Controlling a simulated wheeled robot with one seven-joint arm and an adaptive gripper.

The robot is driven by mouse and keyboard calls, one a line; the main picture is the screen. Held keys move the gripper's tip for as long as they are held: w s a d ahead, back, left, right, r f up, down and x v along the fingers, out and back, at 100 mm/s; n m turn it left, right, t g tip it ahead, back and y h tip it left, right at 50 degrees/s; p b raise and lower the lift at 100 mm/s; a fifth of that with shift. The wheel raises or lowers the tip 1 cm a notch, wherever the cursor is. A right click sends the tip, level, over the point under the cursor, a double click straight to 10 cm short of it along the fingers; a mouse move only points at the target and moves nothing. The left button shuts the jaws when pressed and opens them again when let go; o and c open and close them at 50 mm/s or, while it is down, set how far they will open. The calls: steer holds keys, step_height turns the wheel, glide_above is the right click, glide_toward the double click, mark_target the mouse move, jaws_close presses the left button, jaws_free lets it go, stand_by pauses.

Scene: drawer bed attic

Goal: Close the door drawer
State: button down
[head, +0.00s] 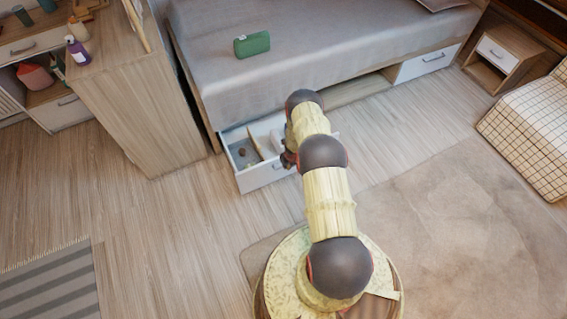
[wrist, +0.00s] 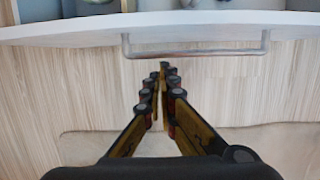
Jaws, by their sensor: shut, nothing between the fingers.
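The white drawer (head: 262,179) under the bed is pulled out, with small items inside it, in the head view. In the wrist view its front edge (wrist: 75,34) runs across the top, with a grey bar handle (wrist: 196,54) hanging below the edge in the picture. My gripper (wrist: 164,66) is shut and empty, its fingertips just below the handle in the wrist view. I cannot tell whether they touch it. In the head view my arm hides the right part of the drawer, and my gripper (head: 289,160) shows only partly beside the arm.
The bed (head: 330,45) carries a green case (head: 252,44). Another under-bed drawer (head: 425,64) at right looks shut. A wooden cabinet (head: 140,110) stands left of the open drawer. A nightstand (head: 505,52) and checkered seat (head: 535,130) are at right.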

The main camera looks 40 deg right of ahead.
steer(key=shift+w+d+r+b, duration=0.1)
steer(key=shift+w+d+b, duration=0.1)
steer(key=shift+w+b, duration=0.5)
steer(key=shift+w+d+r+b, duration=0.15)
steer(key=shift+w+b, duration=0.25)
steer(key=shift+w, duration=0.6)
steer(key=shift+w+d, duration=0.1)
steer(key=shift+w, duration=0.05)
